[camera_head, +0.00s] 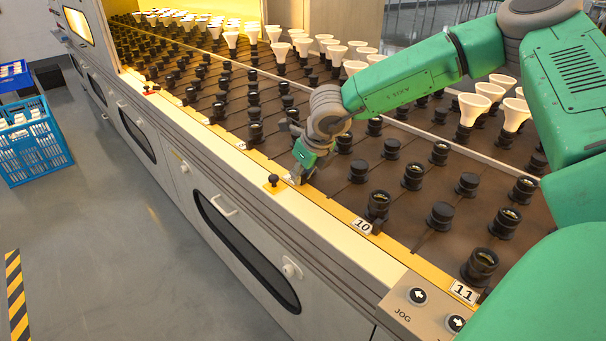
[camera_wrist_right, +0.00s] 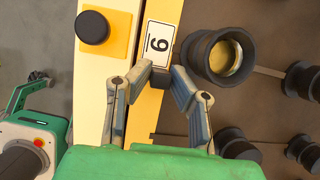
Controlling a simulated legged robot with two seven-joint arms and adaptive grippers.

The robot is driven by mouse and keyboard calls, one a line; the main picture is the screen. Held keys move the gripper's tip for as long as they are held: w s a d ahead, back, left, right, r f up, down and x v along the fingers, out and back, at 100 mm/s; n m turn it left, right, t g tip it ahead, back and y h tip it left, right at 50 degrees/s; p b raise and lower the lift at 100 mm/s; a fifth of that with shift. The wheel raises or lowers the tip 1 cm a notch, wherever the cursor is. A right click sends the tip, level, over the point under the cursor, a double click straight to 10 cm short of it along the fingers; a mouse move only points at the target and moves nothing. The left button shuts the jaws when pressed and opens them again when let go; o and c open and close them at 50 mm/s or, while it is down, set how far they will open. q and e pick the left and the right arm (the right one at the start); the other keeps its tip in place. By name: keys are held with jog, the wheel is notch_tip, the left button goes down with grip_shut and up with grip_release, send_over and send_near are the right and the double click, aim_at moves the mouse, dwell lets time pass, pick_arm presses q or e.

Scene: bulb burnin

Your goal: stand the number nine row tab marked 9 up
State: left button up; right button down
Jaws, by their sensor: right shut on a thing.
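The row tab marked 9 (camera_wrist_right: 158,44) is a white plate with a black numeral, beside the yellow rail edge in the right wrist view. Its face shows to the wrist camera and the numeral appears turned. My right gripper (camera_wrist_right: 160,78) is shut on the tab at its dark foot end, with the fingertips on either side. In the head view my right gripper (camera_head: 297,176) is low at the rail, and the fingers mostly cover the tab there. How far the tab is tilted I cannot tell. My left gripper is not in view.
A black knob on a yellow plate (camera_head: 272,184) sits just left of my gripper. A dark socket (camera_wrist_right: 225,56) stands close right of the tab. Row tabs 10 (camera_head: 362,226) and 11 (camera_head: 464,292) lie further along the rail. White bulbs (camera_head: 470,108) fill some sockets.

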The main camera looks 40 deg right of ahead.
jog(key=shift+a+h, duration=0.2)
jog(key=shift+h, duration=0.2)
jog(key=shift+a+r+n+h, duration=0.2)
jog(key=shift+n+h, duration=0.1)
jog(key=shift+h, duration=0.5)
jog(key=shift+a+n+t+h+p, duration=0.2)
jog(key=shift+a+h, duration=0.1)
jog(key=shift+h, duration=0.6)
jog(key=shift+a+n+t+h+p, duration=0.15)
jog(key=shift+a+n+t+h, duration=0.1)
jog(key=shift+h, duration=0.65)
jog(key=shift+s+a, duration=0.1)
jog(key=c, duration=1.8)
grip_release()
jog(key=shift+o, duration=0.2)
